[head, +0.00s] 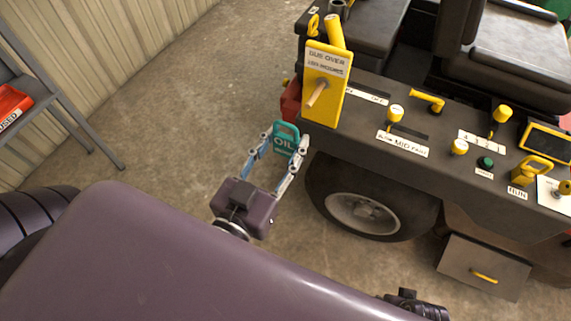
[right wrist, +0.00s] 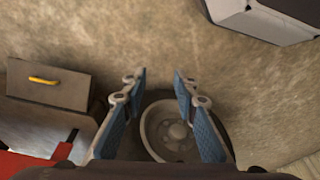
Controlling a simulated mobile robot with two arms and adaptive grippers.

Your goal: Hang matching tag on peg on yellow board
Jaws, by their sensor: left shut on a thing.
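A teal tag marked "OIL" (head: 285,139) is held between the fingers of my left gripper (head: 281,148), upright with its text facing me. The yellow board (head: 321,103) stands on the near left corner of the dark machine, with a "DUE OVER" label at its top. A wooden peg (head: 317,93) sticks out of the board and is bare. The tag is below and left of the peg, apart from the board. My right gripper (right wrist: 158,90) is open and empty in the right wrist view, above the floor and a wheel.
The machine's console (head: 420,130) has yellow levers, knobs and labels. A wheel (head: 365,213) and a drawer (head: 484,268) with a yellow handle are below it. A grey rack with a red bin (head: 13,104) stands at left. The concrete floor between is clear.

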